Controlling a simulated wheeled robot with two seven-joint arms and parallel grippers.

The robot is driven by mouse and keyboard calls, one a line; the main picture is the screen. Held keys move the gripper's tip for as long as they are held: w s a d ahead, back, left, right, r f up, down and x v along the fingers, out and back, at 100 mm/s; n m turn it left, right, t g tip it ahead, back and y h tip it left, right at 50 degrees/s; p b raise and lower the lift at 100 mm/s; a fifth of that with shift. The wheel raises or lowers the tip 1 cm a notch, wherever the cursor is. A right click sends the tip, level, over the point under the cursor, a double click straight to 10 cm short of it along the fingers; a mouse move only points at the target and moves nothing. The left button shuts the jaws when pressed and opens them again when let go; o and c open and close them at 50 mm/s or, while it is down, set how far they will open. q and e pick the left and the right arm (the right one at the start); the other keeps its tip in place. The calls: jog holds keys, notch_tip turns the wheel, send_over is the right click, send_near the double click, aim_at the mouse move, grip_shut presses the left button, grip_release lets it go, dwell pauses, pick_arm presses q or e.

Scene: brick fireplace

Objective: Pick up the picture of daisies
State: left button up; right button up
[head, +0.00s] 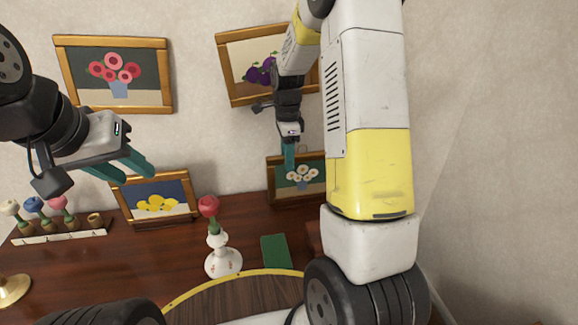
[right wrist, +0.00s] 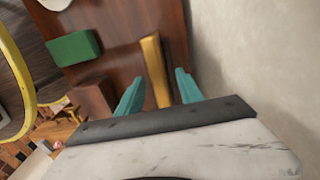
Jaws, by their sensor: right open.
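The picture of daisies (head: 303,180), white flowers on a dark ground in a wooden frame, leans against the wall on the brown wooden surface. My right arm hides part of its right side. My right gripper (head: 289,165) points down in front of it, at its upper left part. In the right wrist view the right gripper (right wrist: 160,76) is open, with the golden frame edge of the picture (right wrist: 155,70) showing between its teal fingers. I cannot tell whether they touch it. My left gripper (head: 134,174) is open and empty, above the lemon picture at the left.
The lemon picture (head: 157,203) stands at the left. Pictures of pink flowers (head: 115,72) and plums (head: 245,55) hang above. Several flower pots (head: 60,215) are at the far left.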

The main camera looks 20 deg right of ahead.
grip_shut()
jog(key=shift+r, duration=0.15)
